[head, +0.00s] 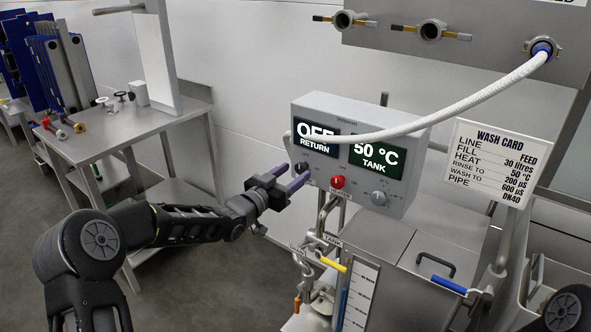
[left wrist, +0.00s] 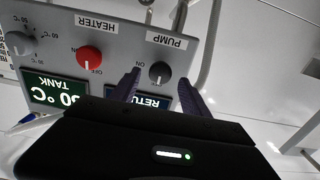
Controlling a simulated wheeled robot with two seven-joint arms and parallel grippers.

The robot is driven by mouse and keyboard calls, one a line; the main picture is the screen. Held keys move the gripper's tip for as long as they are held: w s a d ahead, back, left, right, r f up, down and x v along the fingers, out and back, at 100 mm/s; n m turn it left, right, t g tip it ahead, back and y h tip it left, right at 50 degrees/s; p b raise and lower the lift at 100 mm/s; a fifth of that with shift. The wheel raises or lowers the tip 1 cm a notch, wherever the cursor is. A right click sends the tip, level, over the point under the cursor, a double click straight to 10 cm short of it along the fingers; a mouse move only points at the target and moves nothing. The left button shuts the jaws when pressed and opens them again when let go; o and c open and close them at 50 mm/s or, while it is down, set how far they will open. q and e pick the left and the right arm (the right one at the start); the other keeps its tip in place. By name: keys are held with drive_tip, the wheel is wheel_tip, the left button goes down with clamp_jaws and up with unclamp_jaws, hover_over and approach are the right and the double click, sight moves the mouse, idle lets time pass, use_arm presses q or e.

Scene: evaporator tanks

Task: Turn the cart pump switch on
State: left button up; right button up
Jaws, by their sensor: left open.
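The grey control box (head: 352,150) on the wash cart shows "OFF RETURN" on its left display and "50 °C TANK" on its right. The black pump switch (left wrist: 160,73) sits under the PUMP label in the left wrist view, which shows the panel upside down. Its pale mark points toward the RETURN display. My left gripper (head: 303,175) is open in front of the panel's lower left. My right gripper is out of view.
A red heater knob (head: 337,182) and a grey knob (head: 377,198) sit right of the pump switch. A white hose (head: 450,108) crosses in front of the box. A wash card (head: 492,160) stands at right. Pipes and valve handles lie below the box.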

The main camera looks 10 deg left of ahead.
use_arm(q)
drive_tip(key=shift+x, duration=0.8)
drive_tip(key=shift+c, duration=0.5)
clamp_jaws()
